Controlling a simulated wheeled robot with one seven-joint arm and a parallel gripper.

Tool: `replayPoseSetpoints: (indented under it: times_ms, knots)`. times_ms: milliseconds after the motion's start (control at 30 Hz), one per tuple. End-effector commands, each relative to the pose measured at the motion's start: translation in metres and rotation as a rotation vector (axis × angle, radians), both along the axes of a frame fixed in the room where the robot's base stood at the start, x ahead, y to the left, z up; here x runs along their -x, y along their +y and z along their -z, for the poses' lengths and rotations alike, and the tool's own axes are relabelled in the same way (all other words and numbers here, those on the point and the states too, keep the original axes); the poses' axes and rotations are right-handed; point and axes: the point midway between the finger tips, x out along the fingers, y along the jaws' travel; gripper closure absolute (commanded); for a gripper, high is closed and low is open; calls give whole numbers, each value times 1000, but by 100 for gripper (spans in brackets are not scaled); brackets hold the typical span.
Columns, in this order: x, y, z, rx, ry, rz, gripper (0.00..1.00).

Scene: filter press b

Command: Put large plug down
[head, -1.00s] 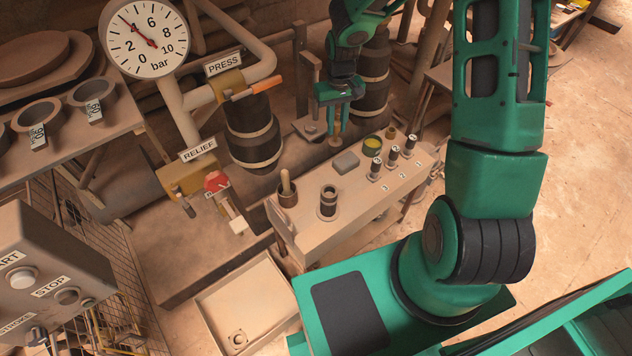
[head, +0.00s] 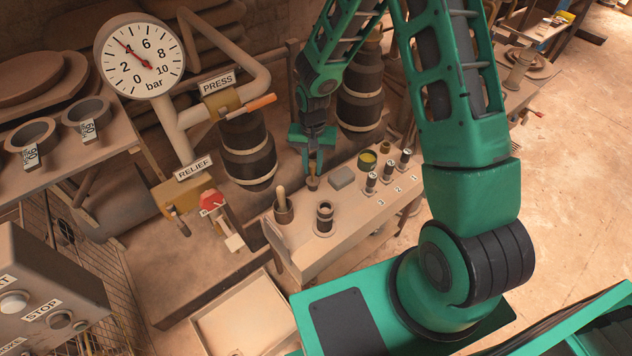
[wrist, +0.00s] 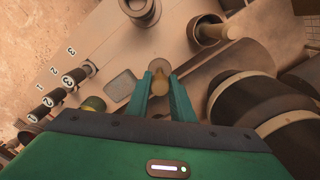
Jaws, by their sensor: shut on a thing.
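My gripper (head: 313,170) is shut on the large plug (head: 313,183), a small brown, wood-like piece with a rounded wide end. The gripper points down at the back edge of the pale bench (head: 345,222), left of a grey block (head: 342,177). In the wrist view the plug (wrist: 159,84) sits between the two green fingers, its wide end beyond the tips. I cannot tell whether the plug touches the bench top.
A pot with a wooden handle (head: 283,207) and a dark ringed fitting (head: 324,218) stand at the bench's left. A yellow-green cup (head: 367,161) and several small numbered bottles (head: 388,172) stand to the right. Dark banded barrels (head: 247,150) are behind.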

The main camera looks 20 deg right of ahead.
Motion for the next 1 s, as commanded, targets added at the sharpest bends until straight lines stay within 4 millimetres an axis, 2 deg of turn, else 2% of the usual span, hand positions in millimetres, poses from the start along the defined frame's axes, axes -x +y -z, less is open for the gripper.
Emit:
replayPoseSetpoints:
  times_ms: [100, 333, 567, 933, 967, 1000]
  knots:
    - [0, 0, 14, 0, 1, -1, 100]
    - [0, 0, 28, 0, 1, -1, 100]
    - [0, 0, 57, 0, 0, -1, 100]
    - [0, 0, 61, 0, -1, -1, 100]
    - [0, 0, 62, 0, -1, -1, 77]
    - [0, 0, 61, 0, -1, -1, 67]
